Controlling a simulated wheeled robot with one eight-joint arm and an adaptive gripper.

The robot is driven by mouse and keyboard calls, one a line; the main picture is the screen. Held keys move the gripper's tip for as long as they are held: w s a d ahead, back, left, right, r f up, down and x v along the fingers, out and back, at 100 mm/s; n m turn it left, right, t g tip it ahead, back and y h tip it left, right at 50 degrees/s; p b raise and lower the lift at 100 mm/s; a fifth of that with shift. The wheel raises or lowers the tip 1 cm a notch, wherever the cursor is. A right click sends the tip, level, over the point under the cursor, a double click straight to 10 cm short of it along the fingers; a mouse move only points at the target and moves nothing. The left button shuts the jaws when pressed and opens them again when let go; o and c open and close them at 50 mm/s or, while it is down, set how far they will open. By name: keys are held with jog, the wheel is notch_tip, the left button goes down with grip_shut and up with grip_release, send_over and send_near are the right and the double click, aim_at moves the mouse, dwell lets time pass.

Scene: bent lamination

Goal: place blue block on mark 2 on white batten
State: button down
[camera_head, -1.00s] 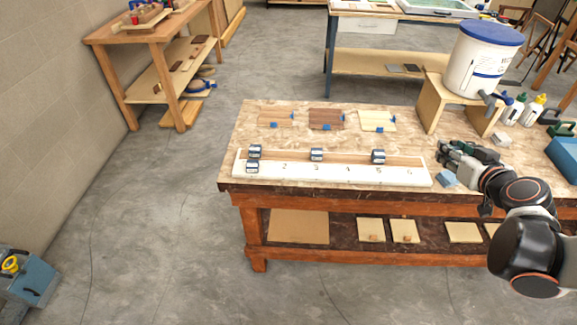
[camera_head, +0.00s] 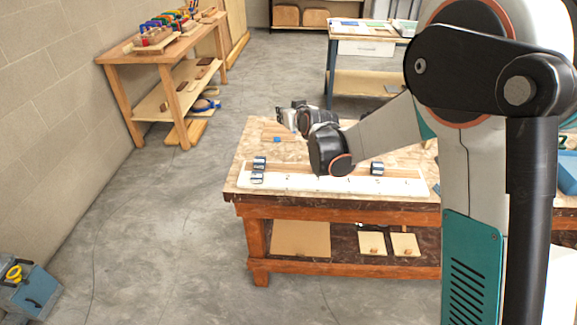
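The white batten (camera_head: 400,187) lies along the front of the workbench. Its small marks are too faint to read, and my arm covers part of its middle. A pale blue patch (camera_head: 436,188), which looks like the blue block, shows just past the batten's right end, mostly hidden by my arm. My gripper (camera_head: 284,117) is over the back left of the bench, behind the batten and well apart from the patch. It is small and turned away, so I cannot tell its opening or whether it holds anything.
A thin wood sample (camera_head: 272,131) lies behind, near my gripper. My arm hides the bench's right side. A shelf table (camera_head: 150,55) stands back left.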

aim_at(289, 168)
notch_tip(289, 168, down, 19)
jog(key=b, duration=0.6)
jog(key=shift+d+f, duration=0.1)
jog(key=shift+b, duration=0.3)
jog(key=c, duration=1.6)
grip_release()
jog(key=shift+f, duration=0.15)
jog(key=o, duration=0.5)
